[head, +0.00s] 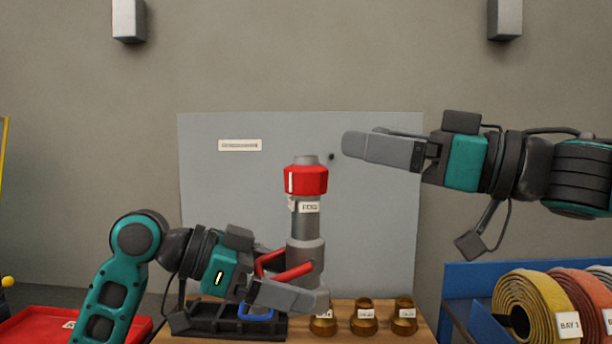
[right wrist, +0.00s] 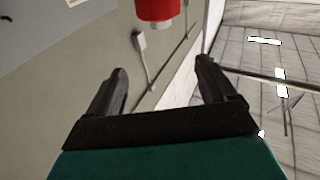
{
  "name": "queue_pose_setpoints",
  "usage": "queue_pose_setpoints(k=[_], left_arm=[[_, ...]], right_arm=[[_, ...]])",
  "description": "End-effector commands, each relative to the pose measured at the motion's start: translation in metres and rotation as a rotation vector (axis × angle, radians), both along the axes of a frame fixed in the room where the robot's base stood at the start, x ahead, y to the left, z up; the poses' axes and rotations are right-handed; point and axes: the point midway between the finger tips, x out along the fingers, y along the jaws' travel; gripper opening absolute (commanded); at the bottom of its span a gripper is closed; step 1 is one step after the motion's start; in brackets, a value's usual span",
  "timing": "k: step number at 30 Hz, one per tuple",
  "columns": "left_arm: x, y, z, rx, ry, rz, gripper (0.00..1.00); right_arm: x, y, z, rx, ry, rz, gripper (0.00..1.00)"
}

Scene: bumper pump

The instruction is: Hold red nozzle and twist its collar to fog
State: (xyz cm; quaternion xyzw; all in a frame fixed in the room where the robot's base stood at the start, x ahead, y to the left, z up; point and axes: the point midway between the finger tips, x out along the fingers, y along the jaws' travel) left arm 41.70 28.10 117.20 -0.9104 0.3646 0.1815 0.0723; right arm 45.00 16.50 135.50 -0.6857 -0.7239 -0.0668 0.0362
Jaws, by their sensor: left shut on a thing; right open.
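The nozzle (head: 306,255) stands upright, grey-bodied, with a red collar (head: 306,181) at its top and a red handle low on its left. A white mark shows on the collar's left side. A small white label (head: 309,207) below it is too small to read surely. My left gripper (head: 314,298) is shut on the nozzle's lower part; the fingers partly hide its bottom end. My right gripper (head: 347,145) is open and empty, to the right of and slightly above the collar, apart from it. The collar also shows in the right wrist view (right wrist: 157,8), beyond the open fingers.
A wooden table holds a black rack (head: 205,322) and brass fittings (head: 363,320) below the nozzle. A blue crate (head: 458,290) with rolled hoses (head: 540,300) stands right. A red tray (head: 40,322) lies left. A grey panel (head: 380,220) is behind; the space around the collar is clear.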

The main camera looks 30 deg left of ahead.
Motion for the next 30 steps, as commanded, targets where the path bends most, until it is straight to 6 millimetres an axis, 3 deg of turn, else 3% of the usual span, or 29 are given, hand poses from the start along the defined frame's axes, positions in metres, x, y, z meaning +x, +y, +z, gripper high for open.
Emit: queue_pose_setpoints(k=[7,15,20,30], left_arm=[[0.0,0.0,0.002,-0.002,-0.005,0.001,0.34],[0.0,0.0,0.002,-0.002,-0.005,0.001,0.34],[0.0,0.0,0.002,-0.002,-0.005,0.001,0.34],[0.0,0.0,0.002,-0.002,-0.005,0.001,0.34]], right_arm=[[-0.016,-0.017,-0.03,-0.099,0.046,-0.111,0.84],[-0.022,-0.019,-0.044,-0.146,0.064,-0.15,0.84],[-0.021,0.0,-0.045,-0.147,0.064,-0.148,0.84],[-0.015,0.058,-0.045,-0.145,0.062,-0.148,0.84]])
